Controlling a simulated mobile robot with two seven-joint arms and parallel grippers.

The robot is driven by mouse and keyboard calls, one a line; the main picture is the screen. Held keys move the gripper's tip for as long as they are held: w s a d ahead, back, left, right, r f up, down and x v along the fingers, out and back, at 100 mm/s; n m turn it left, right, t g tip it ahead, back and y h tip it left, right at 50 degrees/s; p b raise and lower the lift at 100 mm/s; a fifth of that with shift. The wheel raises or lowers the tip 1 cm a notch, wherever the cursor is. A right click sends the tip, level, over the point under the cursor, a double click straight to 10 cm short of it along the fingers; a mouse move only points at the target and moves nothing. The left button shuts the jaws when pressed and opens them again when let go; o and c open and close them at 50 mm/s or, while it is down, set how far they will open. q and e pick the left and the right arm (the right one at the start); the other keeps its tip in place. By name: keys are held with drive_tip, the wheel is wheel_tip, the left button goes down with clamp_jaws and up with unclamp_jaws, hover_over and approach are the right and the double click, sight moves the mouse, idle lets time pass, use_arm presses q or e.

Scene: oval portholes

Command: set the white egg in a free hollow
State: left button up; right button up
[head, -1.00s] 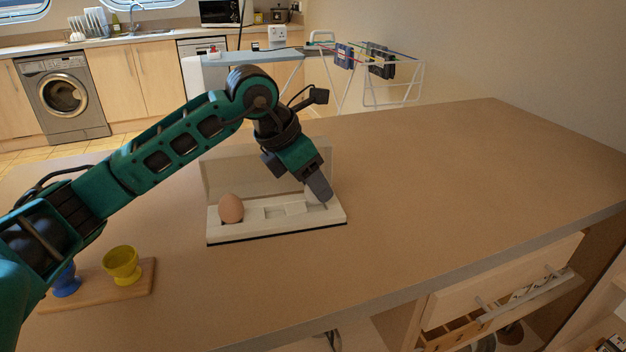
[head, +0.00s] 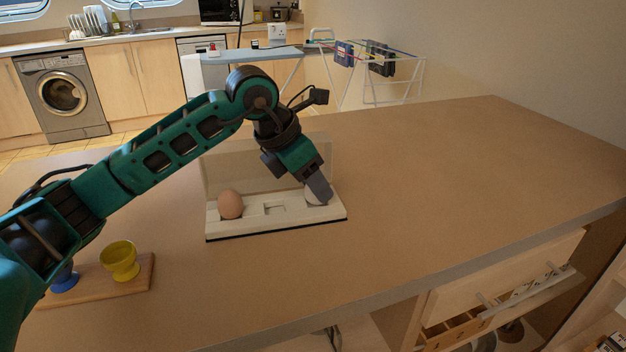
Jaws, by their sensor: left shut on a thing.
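The white egg (head: 310,196) is in the right end hollow of the white egg tray (head: 245,229), or just above it; I cannot tell how far it is seated. Much of it is hidden behind the fingers. My left gripper (head: 319,194) reaches down from above and is shut on the white egg. A brown egg (head: 230,204) stands in the tray's left hollow. The middle hollow (head: 274,208) is empty. The tray's see-through lid (head: 226,173) stands open at the back. My right gripper is not in view.
A wooden board (head: 134,285) at the lower left holds a yellow egg cup (head: 119,260) and a blue egg cup (head: 65,278), partly behind my left arm. The worktop (head: 440,190) right of the tray is clear. An open drawer (head: 500,300) juts out below its front edge.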

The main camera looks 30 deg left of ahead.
use_arm(q)
drive_tip(key=shift+f, duration=0.25)
drive_tip(key=o, duration=1.2)
drive_tip(key=shift+c, duration=0.2)
drive_tip(key=shift+r, duration=0.1)
drive_tip(key=shift+r+p, duration=2.5)
drive_tip(key=shift+r, duration=1)
drive_tip(key=shift+f, duration=0.1)
